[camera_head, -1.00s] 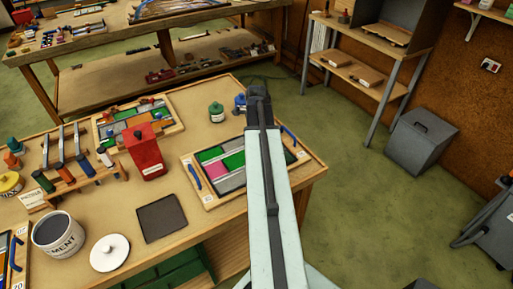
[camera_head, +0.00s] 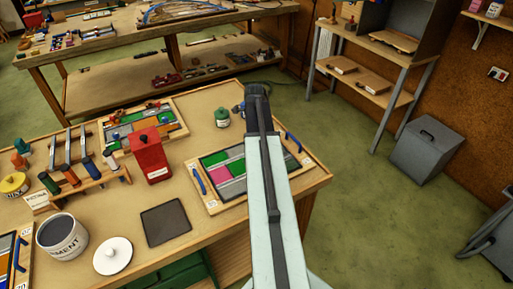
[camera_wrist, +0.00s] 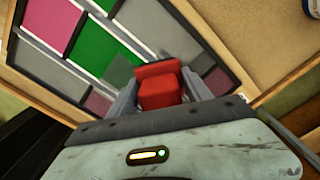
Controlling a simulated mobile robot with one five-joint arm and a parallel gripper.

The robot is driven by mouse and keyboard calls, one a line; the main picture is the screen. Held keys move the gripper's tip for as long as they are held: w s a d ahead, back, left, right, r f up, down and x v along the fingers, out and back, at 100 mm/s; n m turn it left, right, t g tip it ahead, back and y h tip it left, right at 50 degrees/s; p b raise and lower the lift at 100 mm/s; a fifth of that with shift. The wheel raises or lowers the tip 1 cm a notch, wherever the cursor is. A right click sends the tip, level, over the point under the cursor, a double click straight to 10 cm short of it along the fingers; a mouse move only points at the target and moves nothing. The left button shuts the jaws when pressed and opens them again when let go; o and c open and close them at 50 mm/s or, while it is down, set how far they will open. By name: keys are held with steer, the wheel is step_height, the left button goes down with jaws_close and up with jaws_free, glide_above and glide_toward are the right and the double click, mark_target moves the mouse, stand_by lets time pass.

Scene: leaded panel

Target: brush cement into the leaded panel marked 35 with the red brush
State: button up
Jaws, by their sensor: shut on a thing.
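My gripper (camera_wrist: 160,92) is shut on the red brush (camera_wrist: 159,86), whose red block sits between the two grey fingers in the wrist view. The brush's bristle end is hidden from that view. A leaded panel (camera_head: 214,159) with green, pink and grey panes lies on the bench in a wooden frame with blue handles. Its corner label is too small to read surely. In the wrist view, the panes of a leaded panel (camera_wrist: 96,44) lie beneath the brush; contact cannot be told. In the head view my arm covers part of the panel and hides the brush.
A cement tub (camera_head: 62,238), its white lid (camera_head: 112,255) and a dark square pad (camera_head: 166,223) stand at the front left. A red box (camera_head: 150,160), a rack of brushes (camera_head: 84,180), a green pot (camera_head: 222,118) and another panel (camera_head: 178,131) are nearby.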

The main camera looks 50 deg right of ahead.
steer(key=shift+w, duration=0.2)
steer(key=shift+w+d, duration=0.25)
steer(key=shift+w, duration=0.5)
steer(key=shift+w+d, duration=0.25)
steer(key=shift+w, duration=0.5)
steer(key=shift+w+d, duration=0.25)
steer(key=shift+w, duration=0.5)
steer(key=shift+w+d, duration=0.25)
steer(key=shift+w, duration=0.5)
steer(key=shift+w+a, duration=0.15)
steer(key=shift+a, duration=0.5)
steer(key=shift+w+a, duration=0.15)
steer(key=shift+a, duration=0.45)
